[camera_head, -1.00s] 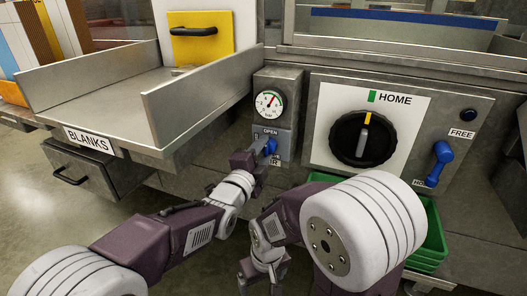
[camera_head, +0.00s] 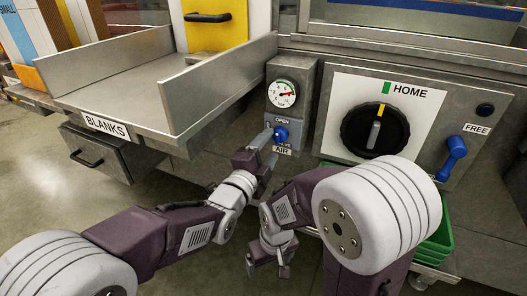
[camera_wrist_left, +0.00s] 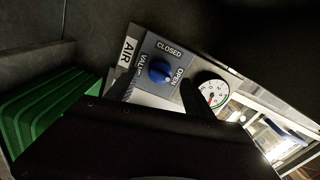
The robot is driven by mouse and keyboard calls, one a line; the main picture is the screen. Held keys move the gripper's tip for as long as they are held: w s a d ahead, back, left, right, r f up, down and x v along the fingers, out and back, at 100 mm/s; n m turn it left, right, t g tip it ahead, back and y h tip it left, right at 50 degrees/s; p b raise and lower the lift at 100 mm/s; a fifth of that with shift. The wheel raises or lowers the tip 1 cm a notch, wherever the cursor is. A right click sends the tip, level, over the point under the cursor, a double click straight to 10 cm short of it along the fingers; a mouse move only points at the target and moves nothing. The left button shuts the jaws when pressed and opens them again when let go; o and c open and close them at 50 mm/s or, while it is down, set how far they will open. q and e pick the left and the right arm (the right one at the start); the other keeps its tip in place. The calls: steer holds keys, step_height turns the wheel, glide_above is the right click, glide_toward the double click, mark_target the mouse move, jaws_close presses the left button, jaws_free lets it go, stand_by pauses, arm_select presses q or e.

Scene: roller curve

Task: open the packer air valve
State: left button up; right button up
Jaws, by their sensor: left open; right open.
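The packer air valve is a round blue knob (camera_head: 281,134) on a grey plate marked OPEN, VALVE and AIR, below a round gauge (camera_head: 282,94). In the left wrist view, the knob (camera_wrist_left: 160,72) sits beside the OPEN and CLOSED labels; its exact angle is hard to read. My left gripper (camera_head: 267,148) is open just in front of the plate, and its dark fingers (camera_wrist_left: 158,92) lie on either side of the knob in the wrist view. Contact cannot be told. My right gripper (camera_head: 267,268) is open and empty, low in front of the machine.
A large black HOME dial (camera_head: 374,130) and a blue FREE lever (camera_head: 453,158) are right of the valve. The metal BLANKS tray (camera_head: 150,85) stands left, above a drawer (camera_head: 95,158). A green bin (camera_head: 437,240) is below the panel, partly behind my right arm.

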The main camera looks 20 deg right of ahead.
arm_select(q)
steer(key=p+v, duration=0.1)
steer(key=v, duration=0.3)
steer(key=shift+s+a, duration=0.25)
